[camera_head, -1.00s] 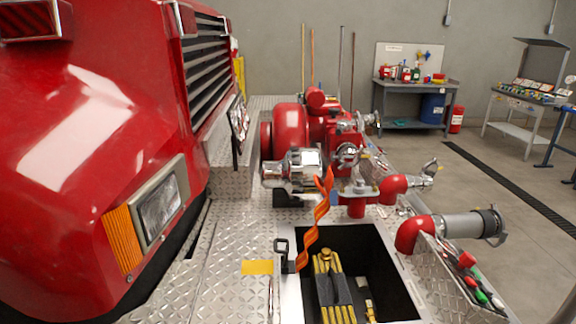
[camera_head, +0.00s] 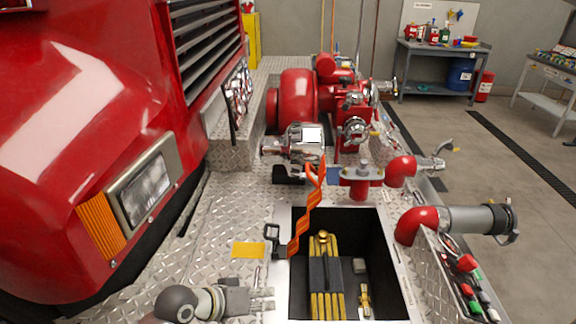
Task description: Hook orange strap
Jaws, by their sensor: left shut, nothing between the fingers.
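The orange strap (camera_head: 306,212) is a twisted, wavy band. Its upper end stands near the chrome fitting of the red pump, and its lower end reaches the left rim of the open bin. A black bracket or hook (camera_head: 272,236) sits at that rim, beside the strap's lower end; whether the two are joined I cannot tell. My left gripper (camera_head: 268,299) is at the bottom left, low over the diamond plate, fingers pointing right towards the bin. It is shut and empty, apart from the strap and below the black bracket in the picture. My right gripper is not in view.
The open bin (camera_head: 398,285) holds yellow folded hose (camera_head: 327,290) and a brass fitting. The red pump (camera_head: 298,100) with chrome valves stands behind it. The red truck front (camera_head: 60,150) fills the left. A yellow label (camera_head: 248,250) lies on the plate. A capped pipe (camera_head: 475,220) juts out right.

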